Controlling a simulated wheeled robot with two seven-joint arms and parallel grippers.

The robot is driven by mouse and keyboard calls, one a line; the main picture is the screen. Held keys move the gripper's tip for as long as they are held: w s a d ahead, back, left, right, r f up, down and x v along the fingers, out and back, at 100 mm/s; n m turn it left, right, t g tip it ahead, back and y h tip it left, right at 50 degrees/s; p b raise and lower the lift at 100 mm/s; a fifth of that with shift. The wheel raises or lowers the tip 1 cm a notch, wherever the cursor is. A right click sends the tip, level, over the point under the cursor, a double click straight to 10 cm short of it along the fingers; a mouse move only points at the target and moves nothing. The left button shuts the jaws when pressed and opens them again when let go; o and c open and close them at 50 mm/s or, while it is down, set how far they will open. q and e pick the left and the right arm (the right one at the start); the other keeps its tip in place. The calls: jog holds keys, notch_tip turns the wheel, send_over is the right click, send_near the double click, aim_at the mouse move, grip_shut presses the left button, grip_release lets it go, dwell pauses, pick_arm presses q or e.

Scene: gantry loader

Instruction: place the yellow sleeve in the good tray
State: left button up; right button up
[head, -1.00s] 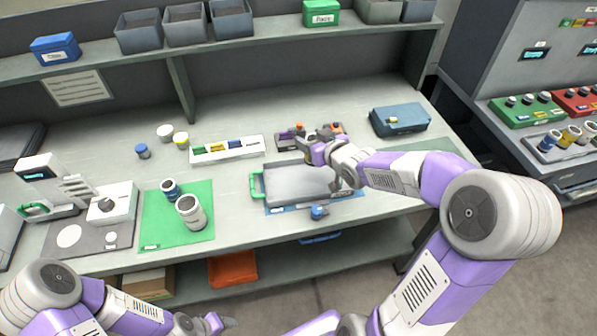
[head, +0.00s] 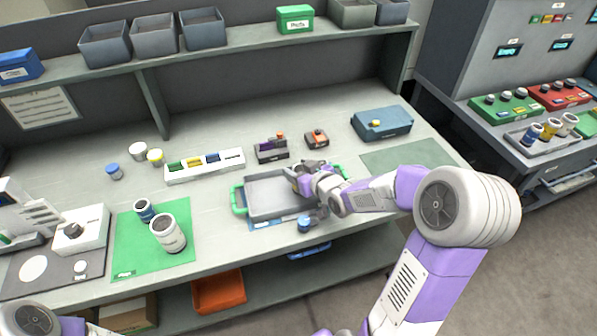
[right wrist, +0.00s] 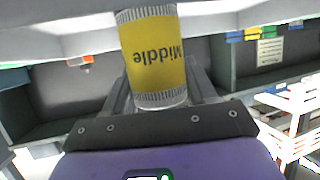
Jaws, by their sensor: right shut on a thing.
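My right gripper (head: 301,181) is over the right back part of a grey tray with green handles (head: 262,207). In the right wrist view, the right gripper (right wrist: 160,92) is shut on a yellow sleeve (right wrist: 155,58) with pale ribbed ends and the word "Middle". The sleeve is hidden or too small to make out in the head view. I cannot read a label that names the good tray. My left gripper is out of view; only part of my left arm shows at the lower left.
Behind the tray are a dark block (head: 271,152), a small orange-topped box (head: 316,138) and a white rack (head: 205,168). A blue knob (head: 304,224) stands at the tray's front. A green mat (head: 130,245) with two cylinders lies left. A blue case (head: 381,124) stands back right.

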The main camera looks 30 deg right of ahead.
jog(key=shift+r, duration=0.1)
jog(key=o, duration=1.4)
jog(key=shift+f, duration=0.2)
jog(key=shift+c, duration=0.2)
